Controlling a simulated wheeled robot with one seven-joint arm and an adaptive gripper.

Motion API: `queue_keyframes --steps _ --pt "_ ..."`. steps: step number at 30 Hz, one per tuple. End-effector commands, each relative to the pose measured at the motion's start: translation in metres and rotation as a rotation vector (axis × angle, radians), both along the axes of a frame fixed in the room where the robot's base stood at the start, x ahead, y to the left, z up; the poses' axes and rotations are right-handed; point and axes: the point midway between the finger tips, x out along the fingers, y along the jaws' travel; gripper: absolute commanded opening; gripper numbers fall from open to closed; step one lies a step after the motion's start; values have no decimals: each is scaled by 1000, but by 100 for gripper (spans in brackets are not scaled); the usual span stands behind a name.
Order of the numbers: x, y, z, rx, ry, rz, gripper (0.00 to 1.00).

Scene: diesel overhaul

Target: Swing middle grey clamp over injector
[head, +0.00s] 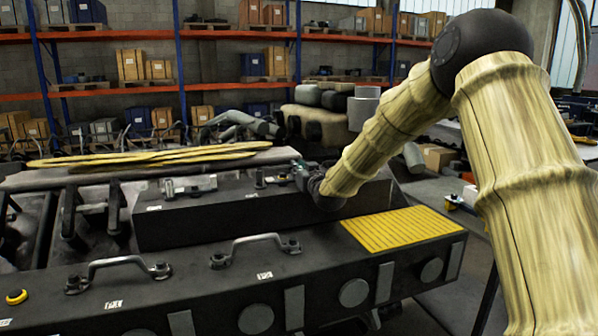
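A dark engine block top (240,222) runs across the view with small fittings on its upper face. A light grey clamp-like fitting (200,184) lies at the left on that face. Another small grey fitting (268,179) sits further right, just left of my gripper. My gripper (303,174) is low over the right part of the block top, at the end of my arm. Its fingers are dark, small and partly hidden by the wrist, so their opening and any contact are unclear. I cannot tell the injector apart from the other fittings.
Two metal handles, a left one (118,266) and a right one (257,244), stand up from the front ledge. A yellow grated pad (404,229) lies at its right end. Shelves with boxes (131,64) stand further back.

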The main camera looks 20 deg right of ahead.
Motion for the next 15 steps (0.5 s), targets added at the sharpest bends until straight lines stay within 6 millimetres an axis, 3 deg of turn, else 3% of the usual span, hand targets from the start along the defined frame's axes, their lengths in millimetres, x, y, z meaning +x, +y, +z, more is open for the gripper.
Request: queue_keyframes --steps 6,7,9,10,15 --pt "1 -1 3 0 -6 -2 0" --pt "1 -1 4 0 -6 -2 21" --pt "1 -1 3 0 -5 -2 33" --pt "1 -1 3 0 -5 -2 38" --pt "1 0 2 0 -3 -1 38"
